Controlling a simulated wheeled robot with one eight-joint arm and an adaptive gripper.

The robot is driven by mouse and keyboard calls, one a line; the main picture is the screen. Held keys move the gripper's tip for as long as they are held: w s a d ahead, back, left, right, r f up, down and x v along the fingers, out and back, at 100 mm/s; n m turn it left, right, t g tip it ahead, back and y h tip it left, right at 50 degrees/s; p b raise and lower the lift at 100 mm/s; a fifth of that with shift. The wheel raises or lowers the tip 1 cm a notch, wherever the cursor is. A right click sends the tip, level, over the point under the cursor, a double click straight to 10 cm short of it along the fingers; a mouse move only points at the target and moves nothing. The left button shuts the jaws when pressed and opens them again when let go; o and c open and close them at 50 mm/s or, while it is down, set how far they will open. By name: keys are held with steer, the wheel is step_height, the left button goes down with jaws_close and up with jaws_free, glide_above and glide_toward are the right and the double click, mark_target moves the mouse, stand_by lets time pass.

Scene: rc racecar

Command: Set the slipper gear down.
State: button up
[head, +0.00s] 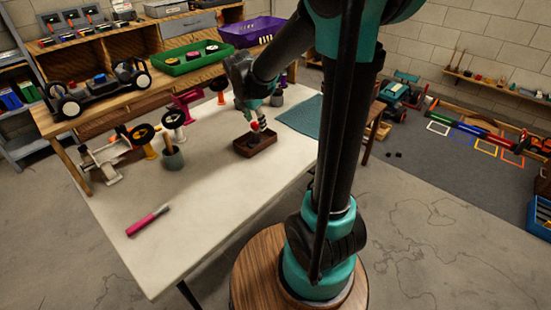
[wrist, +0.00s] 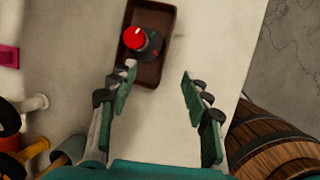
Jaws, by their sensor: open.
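A brown tray (head: 262,148) sits on the white table, under my gripper (head: 256,122) in the head view. In the wrist view the tray (wrist: 149,76) is at the top, and a dark round part with a red top (wrist: 134,38) lies in it. I take this part to be the slipper gear, but its teeth are too small to tell. My gripper (wrist: 158,78) is open, its fingers wide apart with nothing between the tips. The part appears beyond the fingertips, apart from them. In the head view my gripper partly hides the tray's contents.
A pink-and-grey tool (head: 148,220) lies on the table's clear front part. Several stands with wheels or gears, including a grey cup-shaped one (head: 172,158), are left of the tray. A teal mat (head: 300,117) lies to its right.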

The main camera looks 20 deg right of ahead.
steer(key=s+d+f+m, duration=0.1)
steer(key=s+f+m, duration=0.1)
steer(key=s+m, duration=0.5)
steer(key=s+d+f+m+y, duration=0.1)
steer(key=s+d+f+m, duration=0.1)
steer(key=s+m, duration=0.5)
steer(key=s+d+f+m+y, duration=0.1)
steer(key=s+d+f+m, duration=0.1)
steer(key=s+f+m, duration=0.2)
steer(key=s+m, duration=0.3)
steer(key=m, duration=0.3)
steer(key=shift+s+t, duration=0.3)
steer(key=shift+s, duration=0.05)
